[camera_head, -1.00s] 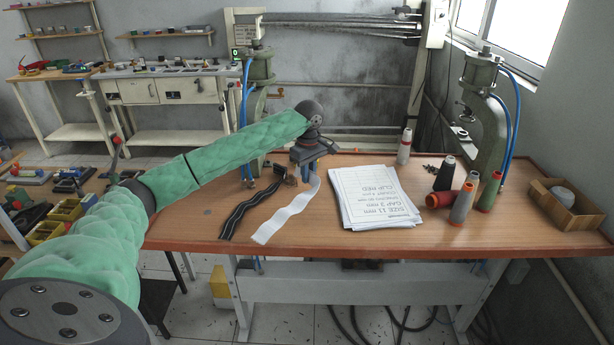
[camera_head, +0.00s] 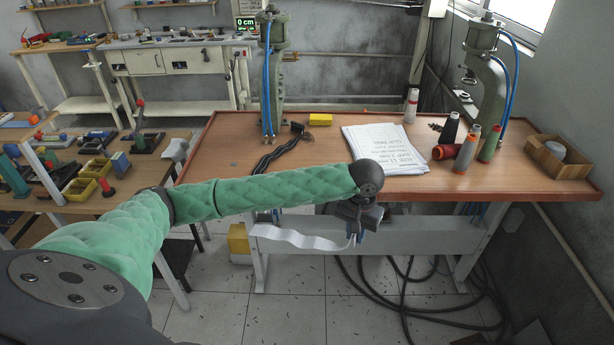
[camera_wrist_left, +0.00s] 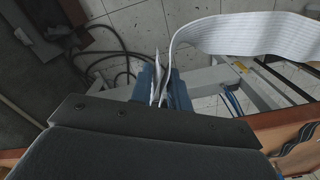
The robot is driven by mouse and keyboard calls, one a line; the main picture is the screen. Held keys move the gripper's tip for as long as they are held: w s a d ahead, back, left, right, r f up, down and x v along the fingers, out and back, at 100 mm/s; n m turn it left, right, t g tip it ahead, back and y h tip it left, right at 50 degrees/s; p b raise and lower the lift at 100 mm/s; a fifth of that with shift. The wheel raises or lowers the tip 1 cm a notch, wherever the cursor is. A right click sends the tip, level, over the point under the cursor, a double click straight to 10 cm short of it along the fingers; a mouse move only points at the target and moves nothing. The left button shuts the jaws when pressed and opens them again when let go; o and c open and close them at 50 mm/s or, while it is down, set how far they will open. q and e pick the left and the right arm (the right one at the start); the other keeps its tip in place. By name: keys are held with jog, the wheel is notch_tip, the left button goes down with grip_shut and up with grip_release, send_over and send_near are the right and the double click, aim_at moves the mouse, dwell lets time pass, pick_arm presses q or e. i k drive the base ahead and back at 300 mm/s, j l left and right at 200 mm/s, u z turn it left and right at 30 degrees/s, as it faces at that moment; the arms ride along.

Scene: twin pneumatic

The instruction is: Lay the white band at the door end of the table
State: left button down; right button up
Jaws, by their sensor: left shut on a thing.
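The white band (camera_head: 290,238) hangs in front of the table's front edge, stretching left from my left gripper (camera_head: 355,238). My left gripper is shut on one end of it, below the tabletop level. In the left wrist view the band (camera_wrist_left: 255,35) runs from between the fingertips (camera_wrist_left: 160,92) up and to the right, over the floor. The wooden table (camera_head: 225,165) has a brown top; its near middle is partly hidden by my left arm. The black band (camera_head: 280,150) lies on the table's left part. My right gripper is not in view.
A stack of printed sheets (camera_head: 385,148) lies mid-table. Two green presses (camera_head: 273,75) (camera_head: 484,75) stand at the back. A yellow block (camera_head: 320,119) lies near the back edge. Cables lie on the floor.

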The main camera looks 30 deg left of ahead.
aim_at(224, 133)
jog(key=k+j+u, duration=0.1)
jog(key=k+u, duration=0.2)
jog(key=k, duration=0.35)
jog(key=i+j+u, duration=0.1)
jog(key=u, duration=0.25)
jog(key=i+j+u, duration=0.1)
jog(key=u, duration=0.3)
jog(key=i+u, duration=0.2)
jog(key=u, duration=0.15)
jog(key=i+l, duration=0.15)
jog(key=i, duration=1.4)
